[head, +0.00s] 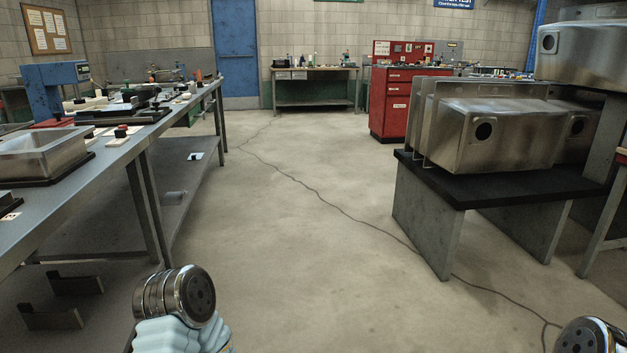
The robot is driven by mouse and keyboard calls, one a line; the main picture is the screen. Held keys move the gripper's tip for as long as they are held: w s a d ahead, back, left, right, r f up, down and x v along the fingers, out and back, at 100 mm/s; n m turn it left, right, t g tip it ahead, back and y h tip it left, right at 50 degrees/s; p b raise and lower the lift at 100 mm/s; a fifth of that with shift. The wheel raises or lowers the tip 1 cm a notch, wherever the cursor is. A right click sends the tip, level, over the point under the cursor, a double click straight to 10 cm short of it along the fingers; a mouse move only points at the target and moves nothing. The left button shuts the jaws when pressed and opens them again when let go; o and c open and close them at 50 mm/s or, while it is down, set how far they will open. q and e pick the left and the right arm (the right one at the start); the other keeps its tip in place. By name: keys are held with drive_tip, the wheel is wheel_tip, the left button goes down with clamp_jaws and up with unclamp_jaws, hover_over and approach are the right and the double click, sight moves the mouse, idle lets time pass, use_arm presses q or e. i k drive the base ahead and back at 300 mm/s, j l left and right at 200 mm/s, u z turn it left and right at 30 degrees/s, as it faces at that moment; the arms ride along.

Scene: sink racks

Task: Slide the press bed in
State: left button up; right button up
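A blue press-like machine (55,85) stands on the long workbench at the left, toward its back edge. A red base (52,123) shows under its head. I cannot tell from here which part is the press bed or how far it is in or out. Silver and pale blue parts of my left arm show at the bottom left of centre. A silver part of my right arm shows at the bottom right corner. The fingers of both grippers are out of view.
The left workbench (120,157) carries a steel sink basin (45,152), dark fixtures and small parts. A low black-topped stand (495,184) at the right bears steel sinks (497,132). A red cabinet (391,110) stands behind. A cable (318,193) crosses the open floor (290,240).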

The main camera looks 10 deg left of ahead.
sight(144, 111)
drive_tip(key=i+j+u, duration=0.1)
drive_tip(key=i+u, duration=0.25)
drive_tip(key=i, duration=0.25)
drive_tip(key=i+u, duration=0.3)
drive_tip(key=i, duration=0.35)
